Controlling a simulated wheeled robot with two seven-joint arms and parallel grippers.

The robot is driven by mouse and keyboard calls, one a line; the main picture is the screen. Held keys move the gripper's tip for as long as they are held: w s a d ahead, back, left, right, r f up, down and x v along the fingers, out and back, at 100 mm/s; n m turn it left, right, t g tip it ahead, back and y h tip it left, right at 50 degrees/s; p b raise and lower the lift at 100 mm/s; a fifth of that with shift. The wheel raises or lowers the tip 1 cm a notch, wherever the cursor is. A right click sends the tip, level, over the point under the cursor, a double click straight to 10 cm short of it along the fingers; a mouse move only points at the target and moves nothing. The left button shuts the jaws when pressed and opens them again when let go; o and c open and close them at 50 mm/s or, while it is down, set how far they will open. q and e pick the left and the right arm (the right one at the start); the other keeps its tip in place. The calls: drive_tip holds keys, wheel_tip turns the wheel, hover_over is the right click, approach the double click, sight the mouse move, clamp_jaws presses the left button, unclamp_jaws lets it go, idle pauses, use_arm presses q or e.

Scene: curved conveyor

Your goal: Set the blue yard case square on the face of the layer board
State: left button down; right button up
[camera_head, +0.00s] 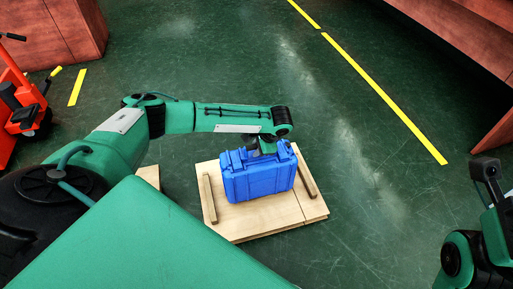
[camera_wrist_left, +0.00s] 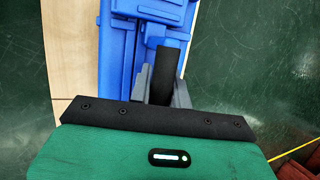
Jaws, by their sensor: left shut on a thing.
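The blue yard case (camera_head: 258,182) stands upright over the layer board, between its two wooden strips. I cannot tell whether its underside touches the face. The case also fills the upper middle of the left wrist view (camera_wrist_left: 118,50). The layer board (camera_head: 240,222) is pale wood and lies on the green floor; its edge shows in the left wrist view (camera_wrist_left: 66,60). My left gripper (camera_head: 262,147) comes from above and is shut on the case's top handle; its grey fingers show in the left wrist view (camera_wrist_left: 160,85). Part of my right arm shows at the right edge, its fingertips unclear.
Wooden strips (camera_head: 209,198) and (camera_head: 305,172) flank the case on the board. An orange-red wheeled machine (camera_head: 20,105) stands at the left. Reddish blocks (camera_head: 55,35) are at the upper left. Yellow lines (camera_head: 385,98) cross the open green floor on the right.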

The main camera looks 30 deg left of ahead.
use_arm(q)
drive_tip(key=c, duration=1.3)
unclamp_jaws()
